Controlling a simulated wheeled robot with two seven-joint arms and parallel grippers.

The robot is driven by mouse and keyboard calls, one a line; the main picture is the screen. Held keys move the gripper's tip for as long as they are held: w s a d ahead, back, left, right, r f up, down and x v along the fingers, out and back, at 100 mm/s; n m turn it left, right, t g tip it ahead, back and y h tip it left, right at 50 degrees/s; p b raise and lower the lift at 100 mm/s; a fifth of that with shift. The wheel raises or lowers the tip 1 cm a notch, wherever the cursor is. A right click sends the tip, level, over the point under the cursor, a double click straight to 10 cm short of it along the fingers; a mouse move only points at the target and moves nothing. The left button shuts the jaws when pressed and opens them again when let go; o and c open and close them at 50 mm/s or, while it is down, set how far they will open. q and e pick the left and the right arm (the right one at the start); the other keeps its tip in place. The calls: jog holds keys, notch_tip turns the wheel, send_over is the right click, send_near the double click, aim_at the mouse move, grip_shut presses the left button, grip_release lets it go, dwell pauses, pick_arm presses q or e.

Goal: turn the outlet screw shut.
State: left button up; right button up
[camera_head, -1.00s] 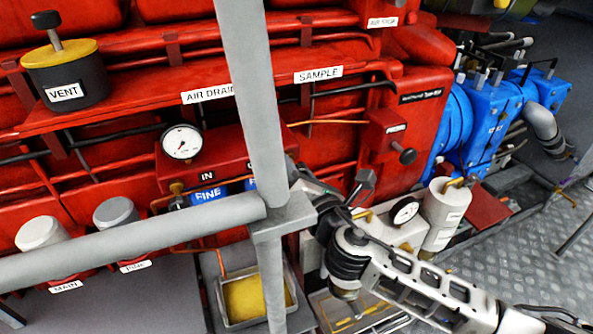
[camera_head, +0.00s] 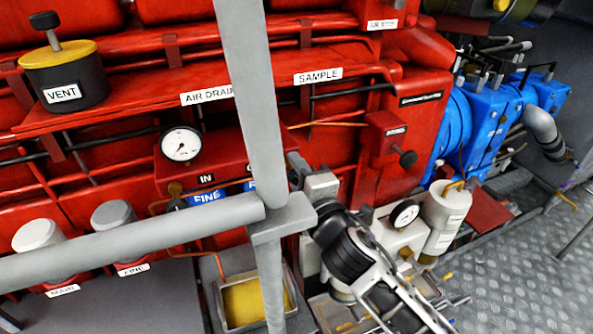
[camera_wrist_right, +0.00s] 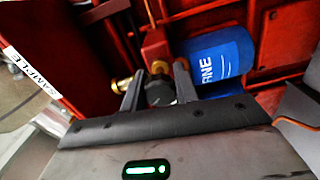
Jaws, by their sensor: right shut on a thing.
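The outlet screw shows in the right wrist view as a dark round knob (camera_wrist_right: 160,93) by a small brass fitting, below a red block. My right gripper (camera_wrist_right: 158,85) has one finger on each side of this knob and is shut on it. In the head view my right gripper (camera_head: 297,165) is just right of the grey post, at the right end of the red filter block (camera_head: 225,165) marked IN. The post and gripper hide the screw there. The blue FINE filter (camera_wrist_right: 215,60) is right of the fingers in the wrist view. My left gripper is not in view.
A grey upright post (camera_head: 253,80) and a grey rail (camera_head: 130,242) cross in front of the red engine. A gauge (camera_head: 181,144) is on the block. A tray with yellow liquid (camera_head: 243,303) is below. A second gauge (camera_head: 405,213) and white canister (camera_head: 445,215) stand right of my arm.

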jog(key=m, duration=0.4)
jog(key=shift+m+p, duration=0.3)
jog(key=shift+p, duration=0.05)
jog(key=shift+m+p, duration=0.4)
jog(key=shift+m, duration=1.1)
jog(key=shift+f+m, duration=0.1)
jog(key=shift+m, duration=0.2)
jog(key=o, duration=1)
jog(key=shift+s, duration=0.1)
jog(key=b+v, duration=0.1)
jog(key=v, duration=1.5)
jog(key=shift+b, duration=0.35)
